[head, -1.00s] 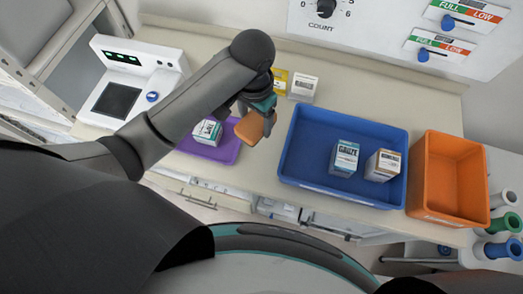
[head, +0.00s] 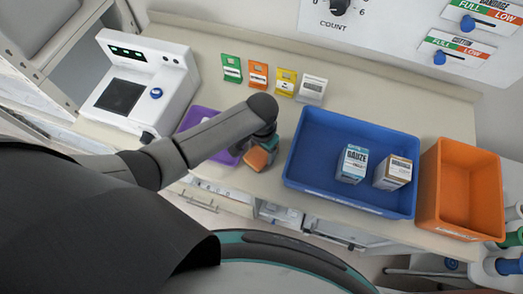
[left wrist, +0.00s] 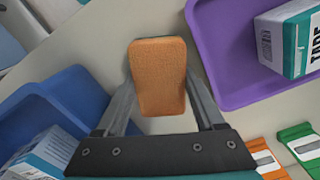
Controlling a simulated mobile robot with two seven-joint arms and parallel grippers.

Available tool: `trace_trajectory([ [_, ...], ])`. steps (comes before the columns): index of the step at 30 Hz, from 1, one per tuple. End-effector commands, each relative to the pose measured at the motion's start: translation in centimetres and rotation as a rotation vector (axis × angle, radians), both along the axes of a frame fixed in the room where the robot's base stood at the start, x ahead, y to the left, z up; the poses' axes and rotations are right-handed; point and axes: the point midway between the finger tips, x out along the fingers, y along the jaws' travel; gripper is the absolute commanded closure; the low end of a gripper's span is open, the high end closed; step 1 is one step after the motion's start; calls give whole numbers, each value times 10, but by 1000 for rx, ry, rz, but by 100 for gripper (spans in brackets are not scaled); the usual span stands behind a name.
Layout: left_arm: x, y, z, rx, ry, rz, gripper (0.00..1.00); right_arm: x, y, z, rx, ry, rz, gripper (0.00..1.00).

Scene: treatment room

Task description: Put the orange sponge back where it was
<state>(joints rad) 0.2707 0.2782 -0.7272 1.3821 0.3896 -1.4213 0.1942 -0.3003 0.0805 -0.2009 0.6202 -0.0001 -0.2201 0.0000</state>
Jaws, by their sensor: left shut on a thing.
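The orange sponge (head: 257,158) is in my left gripper (head: 265,143), near the counter's front edge between the purple tray and the blue tray. In the left wrist view the sponge (left wrist: 158,75) sits between the two fingers, over bare counter. I cannot tell whether it touches the counter. The purple tray (head: 193,119) is partly hidden behind my left arm; it also shows in the left wrist view (left wrist: 222,95), with a tape box (left wrist: 288,38) in it. My right gripper is not in view.
The blue tray (head: 300,163) holds a gauze box (head: 352,164) and another box (head: 393,172). An orange bin (head: 450,215) stands right of it. Green, orange and yellow cards (head: 258,75) and a white box (head: 312,89) stand at the back. A white device (head: 170,55) stands at left.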

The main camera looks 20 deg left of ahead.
Motion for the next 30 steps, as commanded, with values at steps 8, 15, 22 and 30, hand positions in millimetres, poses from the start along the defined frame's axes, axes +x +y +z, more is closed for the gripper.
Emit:
trace_trajectory([
  [8,0,0,-1,0,-1,-1,74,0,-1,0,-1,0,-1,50],
  [15,0,0,-3,0,-1,-1,13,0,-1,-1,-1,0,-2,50],
  [22,0,0,-3,0,-1,-1,0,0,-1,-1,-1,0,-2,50],
  [30,1,0,7,-1,-3,0,0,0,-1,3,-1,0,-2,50],
])
